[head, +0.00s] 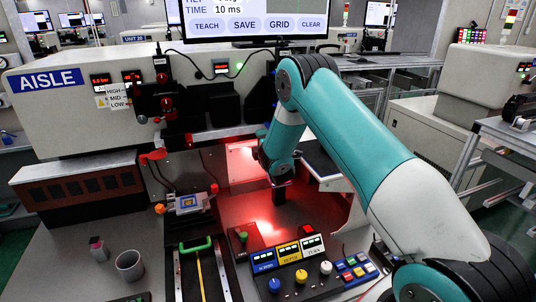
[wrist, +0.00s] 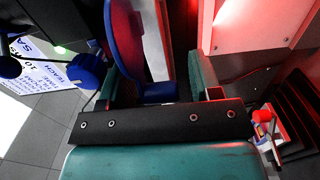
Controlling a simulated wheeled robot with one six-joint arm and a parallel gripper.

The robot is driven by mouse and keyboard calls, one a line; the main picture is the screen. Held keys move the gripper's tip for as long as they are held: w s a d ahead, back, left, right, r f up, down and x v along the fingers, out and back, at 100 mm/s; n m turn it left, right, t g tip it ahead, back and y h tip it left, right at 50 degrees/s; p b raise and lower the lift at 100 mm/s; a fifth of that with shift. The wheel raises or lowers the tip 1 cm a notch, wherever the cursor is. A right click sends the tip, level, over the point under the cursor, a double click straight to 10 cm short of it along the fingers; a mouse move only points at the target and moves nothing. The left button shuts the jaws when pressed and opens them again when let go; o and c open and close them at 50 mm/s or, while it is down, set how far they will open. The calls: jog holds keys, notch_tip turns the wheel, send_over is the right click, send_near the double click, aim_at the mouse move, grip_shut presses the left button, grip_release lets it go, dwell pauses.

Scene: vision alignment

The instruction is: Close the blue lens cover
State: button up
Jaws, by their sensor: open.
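The blue lens cover (wrist: 124,40) shows in the wrist view as a rounded blue plate seen nearly edge-on, standing up from a blue base piece (wrist: 155,92). My gripper (wrist: 152,68) is open, with one teal finger on each side of the blue parts. The cover lies nearer the left finger; I cannot tell whether they touch. In the head view my arm's end hides most of the cover's area, and only a small blue bit (head: 261,133) shows beside it. The lens itself cannot be made out.
A blue knob (wrist: 88,70) on a dark rod is left of my gripper in the wrist view. A pale panel (wrist: 255,38) stands close at right. In the head view, a button console (head: 292,268), a green handle (head: 196,245) and a grey cup (head: 130,265) are in front.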

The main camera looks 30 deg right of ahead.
jog(key=b+v, duration=1.6)
jog(key=v, duration=0.1)
